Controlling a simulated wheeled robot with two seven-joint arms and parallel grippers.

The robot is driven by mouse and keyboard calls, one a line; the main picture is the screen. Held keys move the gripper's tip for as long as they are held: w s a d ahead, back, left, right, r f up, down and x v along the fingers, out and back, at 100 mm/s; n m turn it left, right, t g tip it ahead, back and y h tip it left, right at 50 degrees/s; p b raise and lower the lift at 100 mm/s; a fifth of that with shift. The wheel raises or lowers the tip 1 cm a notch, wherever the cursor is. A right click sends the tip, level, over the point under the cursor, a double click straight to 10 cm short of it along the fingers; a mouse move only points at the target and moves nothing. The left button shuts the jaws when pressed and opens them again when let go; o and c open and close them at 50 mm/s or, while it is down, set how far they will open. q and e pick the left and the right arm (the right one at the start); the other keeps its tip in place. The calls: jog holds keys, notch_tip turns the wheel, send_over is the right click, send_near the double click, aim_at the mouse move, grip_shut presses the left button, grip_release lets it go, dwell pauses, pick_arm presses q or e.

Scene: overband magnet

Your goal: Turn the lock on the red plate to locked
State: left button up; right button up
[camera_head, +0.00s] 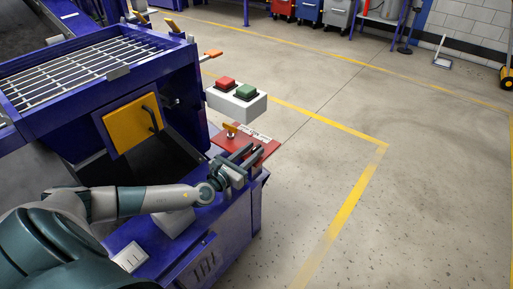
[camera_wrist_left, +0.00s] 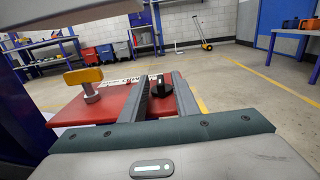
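The red plate (camera_head: 268,146) sits on the corner of the blue machine and also shows in the left wrist view (camera_wrist_left: 92,108). A yellow handle on a post (camera_wrist_left: 84,80) stands upright at its left; it also shows in the head view (camera_head: 230,130). A black knob (camera_wrist_left: 161,88) with a pale mark is on the plate's right part, beside a white printed label. My left gripper (camera_head: 249,155) is over the plate, its fingers apart. In the left wrist view the knob appears between the fingertips (camera_wrist_left: 160,82); contact cannot be told. My right gripper is out of view.
A white box with red and green buttons (camera_head: 236,103) stands just behind the plate. A yellow door with a black handle (camera_head: 131,123) and a grating are on the machine at left. The floor to the right is clear.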

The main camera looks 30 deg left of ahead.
pick_arm(q)
jog(key=shift+w+d, duration=0.15)
jog(key=shift+w, duration=1.2)
grip_shut()
